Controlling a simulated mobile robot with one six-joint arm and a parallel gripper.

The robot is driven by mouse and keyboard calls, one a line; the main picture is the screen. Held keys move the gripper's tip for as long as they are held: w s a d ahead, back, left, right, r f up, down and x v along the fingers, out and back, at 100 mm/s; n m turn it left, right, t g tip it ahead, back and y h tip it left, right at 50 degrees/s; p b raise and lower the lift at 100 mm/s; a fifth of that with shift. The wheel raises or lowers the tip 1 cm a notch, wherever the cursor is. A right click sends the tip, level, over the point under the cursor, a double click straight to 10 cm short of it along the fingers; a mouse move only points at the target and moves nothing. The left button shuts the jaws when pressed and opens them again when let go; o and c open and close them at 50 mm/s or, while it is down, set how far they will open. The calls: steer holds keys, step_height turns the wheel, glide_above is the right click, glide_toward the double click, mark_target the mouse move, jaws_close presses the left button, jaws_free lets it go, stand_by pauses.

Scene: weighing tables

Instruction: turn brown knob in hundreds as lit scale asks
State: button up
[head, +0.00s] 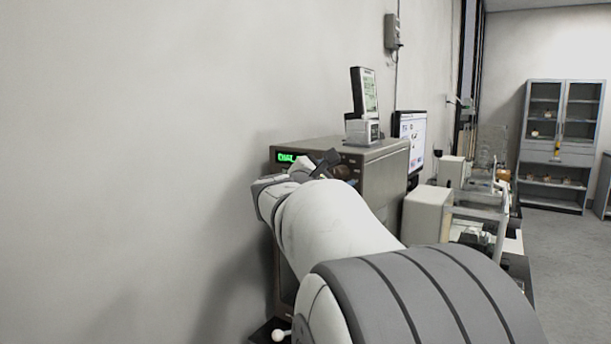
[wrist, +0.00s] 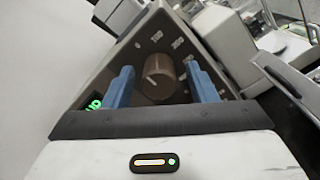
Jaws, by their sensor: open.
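A brown round knob (wrist: 157,80) with a pale pointer line sits on the front panel of a grey-beige cabinet (wrist: 118,62). A green lit display (wrist: 94,103) is at the panel's left, partly hidden. In the head view the cabinet (head: 385,160) shows the green display (head: 288,157) with cut-off text; my gripper (head: 322,168) is at its front and hides most of the knob (head: 342,173).
A device with an upright screen (head: 369,93) stands on the cabinet top. A monitor (head: 412,135), a white box (head: 427,213) and other bench equipment are to the right. A bare wall (head: 130,150) is at the left. Open floor (head: 565,240) shows at the far right.

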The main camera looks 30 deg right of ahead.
steer(key=shift+c, duration=0.3)
steer(key=shift+a+f, duration=0.1)
steer(key=c, duration=0.9)
steer(key=shift+b, duration=0.35)
steer(key=m+b, duration=0.1)
steer(key=b, duration=0.1)
steer(key=m+b, duration=0.2)
steer(key=b, duration=0.1)
steer(key=shift+f, duration=0.3)
steer(key=m+b, duration=0.3)
steer(key=shift+r, duration=0.1)
steer(key=shift+r+m+b, duration=0.2)
steer(key=shift+m+b, duration=0.7)
steer(key=shift+b, duration=0.2)
steer(key=shift+r, duration=0.1)
